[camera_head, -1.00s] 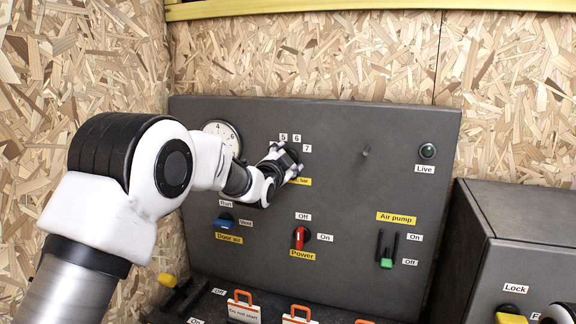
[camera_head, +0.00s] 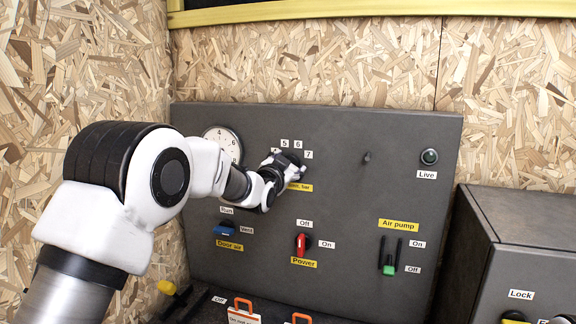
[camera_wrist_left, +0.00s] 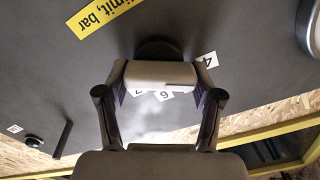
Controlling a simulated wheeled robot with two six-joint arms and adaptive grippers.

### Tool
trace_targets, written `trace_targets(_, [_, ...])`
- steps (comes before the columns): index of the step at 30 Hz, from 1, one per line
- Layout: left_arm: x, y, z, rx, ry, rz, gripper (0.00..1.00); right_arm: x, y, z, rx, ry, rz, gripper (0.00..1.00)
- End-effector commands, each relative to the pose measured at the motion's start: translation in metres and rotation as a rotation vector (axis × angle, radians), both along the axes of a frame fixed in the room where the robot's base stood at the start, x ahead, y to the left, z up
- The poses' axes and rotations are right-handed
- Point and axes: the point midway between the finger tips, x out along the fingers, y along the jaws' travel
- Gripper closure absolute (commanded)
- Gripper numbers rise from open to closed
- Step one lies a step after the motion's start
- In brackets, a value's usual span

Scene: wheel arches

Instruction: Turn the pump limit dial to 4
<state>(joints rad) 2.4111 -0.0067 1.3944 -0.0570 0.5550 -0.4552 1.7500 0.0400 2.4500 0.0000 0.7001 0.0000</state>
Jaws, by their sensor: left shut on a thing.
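The pump limit dial (camera_wrist_left: 158,48) shows in the left wrist view as a dark round base with a thick grey-brown grip bar. My left gripper (camera_wrist_left: 162,80) is shut on this bar, one finger on each end. Number labels 4 (camera_wrist_left: 207,61), 6 (camera_wrist_left: 163,95) and 7 (camera_wrist_left: 138,92) stand around the dial; 5 is hidden there. In the head view my left gripper (camera_head: 290,163) covers most of the dial, with labels 5, 6 and 7 above and right of it. I cannot tell which number the dial points to. My right gripper is not in view.
The grey panel (camera_head: 350,190) also carries a round gauge (camera_head: 222,140), a blue door air switch (camera_head: 224,229), a red power switch (camera_head: 301,243), a green air pump slider (camera_head: 388,269) and a Live lamp (camera_head: 429,156). A grey box (camera_head: 510,240) stands at the right.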

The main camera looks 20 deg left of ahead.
Motion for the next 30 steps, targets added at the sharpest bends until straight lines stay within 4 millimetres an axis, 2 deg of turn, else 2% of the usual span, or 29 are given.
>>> trace_targets(1, [0.000, 0.000, -0.001, -0.002, 0.001, 0.000, 0.69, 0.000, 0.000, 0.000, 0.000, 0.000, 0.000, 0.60])
trace_targets(2, [0.000, 0.000, -0.001, -0.002, 0.001, 0.000, 0.30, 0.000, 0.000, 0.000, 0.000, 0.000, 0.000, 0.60])
trace_targets(3, [0.000, 0.000, -0.001, -0.002, 0.001, 0.000, 0.16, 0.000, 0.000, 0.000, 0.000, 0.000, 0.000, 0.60])
trace_targets(4, [0.000, 0.000, -0.001, -0.002, 0.001, 0.000, 0.08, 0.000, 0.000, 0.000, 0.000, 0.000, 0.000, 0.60])
trace_targets(14, [-0.001, 0.000, 0.000, -0.001, 0.001, 0.000, 0.08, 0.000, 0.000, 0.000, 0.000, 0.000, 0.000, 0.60])
trace_targets(17, [-0.007, 0.000, 0.001, -0.001, 0.001, 0.000, 0.08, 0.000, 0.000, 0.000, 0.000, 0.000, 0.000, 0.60])
trace_targets(20, [-0.023, 0.001, 0.001, -0.001, 0.001, 0.000, 0.08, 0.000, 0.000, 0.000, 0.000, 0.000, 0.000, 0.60])
trace_targets(27, [-0.086, 0.003, 0.000, -0.001, 0.003, 0.001, 0.08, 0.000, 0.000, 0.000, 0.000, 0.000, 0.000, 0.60])
trace_targets(30, [-0.105, 0.004, 0.000, -0.001, 0.001, 0.000, 0.08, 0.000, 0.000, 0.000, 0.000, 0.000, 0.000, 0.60])
